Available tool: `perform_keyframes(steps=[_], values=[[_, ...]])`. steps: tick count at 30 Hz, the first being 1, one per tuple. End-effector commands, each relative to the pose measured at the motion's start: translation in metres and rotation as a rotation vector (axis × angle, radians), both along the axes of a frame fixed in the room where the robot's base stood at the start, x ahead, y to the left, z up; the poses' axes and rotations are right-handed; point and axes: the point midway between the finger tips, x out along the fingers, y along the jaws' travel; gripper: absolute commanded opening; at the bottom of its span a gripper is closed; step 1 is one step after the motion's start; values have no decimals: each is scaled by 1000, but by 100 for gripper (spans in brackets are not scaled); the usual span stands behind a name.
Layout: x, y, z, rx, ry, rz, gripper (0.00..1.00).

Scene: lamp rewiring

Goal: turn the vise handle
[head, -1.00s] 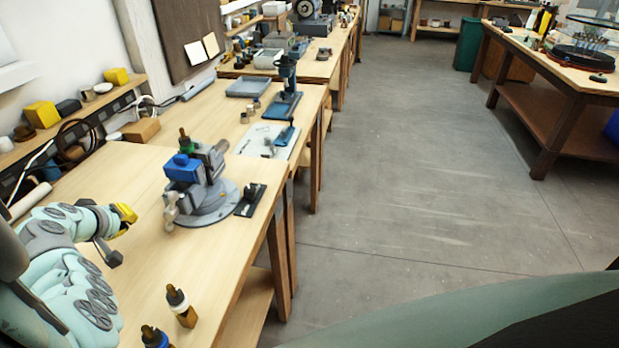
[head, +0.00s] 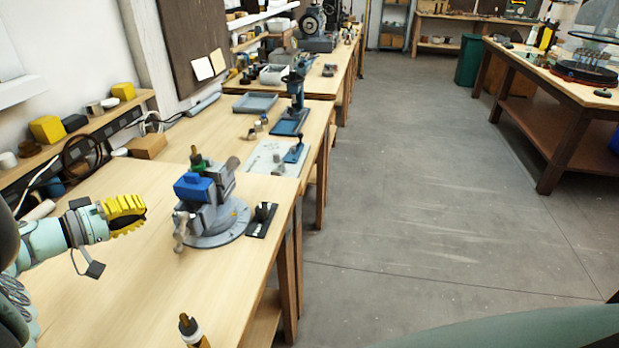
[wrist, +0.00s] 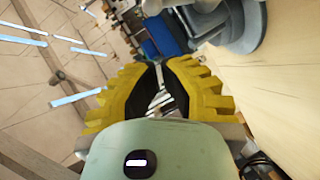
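The grey vise (head: 213,211) with a blue block (head: 194,187) on top stands on a round grey base (head: 228,234) on the near workbench. Its grey handle (head: 180,233) hangs at the vise's near left side. My gripper (head: 143,211), with yellow ridged fingers, is left of the vise, apart from the handle and pointing right. In the wrist view the two yellow fingers (wrist: 161,68) converge with at most a narrow gap at the tips. Nothing is seen held. The blue block (wrist: 163,38) and grey base (wrist: 243,22) appear beyond them; I cannot make out the handle there.
A dark-topped bottle (head: 190,330) stands at the bench's near edge. A small black fixture (head: 262,220) sits right of the vise base. A cardboard-coloured box (head: 147,146) lies behind. The bench top between my gripper and the vise is clear.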

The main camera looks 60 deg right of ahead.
Motion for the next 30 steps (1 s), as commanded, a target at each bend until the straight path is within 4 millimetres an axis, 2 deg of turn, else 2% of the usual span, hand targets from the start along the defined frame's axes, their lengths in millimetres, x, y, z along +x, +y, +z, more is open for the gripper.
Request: perform_keyframes(steps=[1, 5, 12, 18, 30], values=[[-3, -10, 0, -1, 3, -8, 0], [-6, -28, -5, 1, 4, -9, 0], [-29, -43, -15, -1, 3, -5, 0], [-35, -46, -21, 1, 0, -5, 0], [-35, -46, -22, 2, -4, -3, 0]])
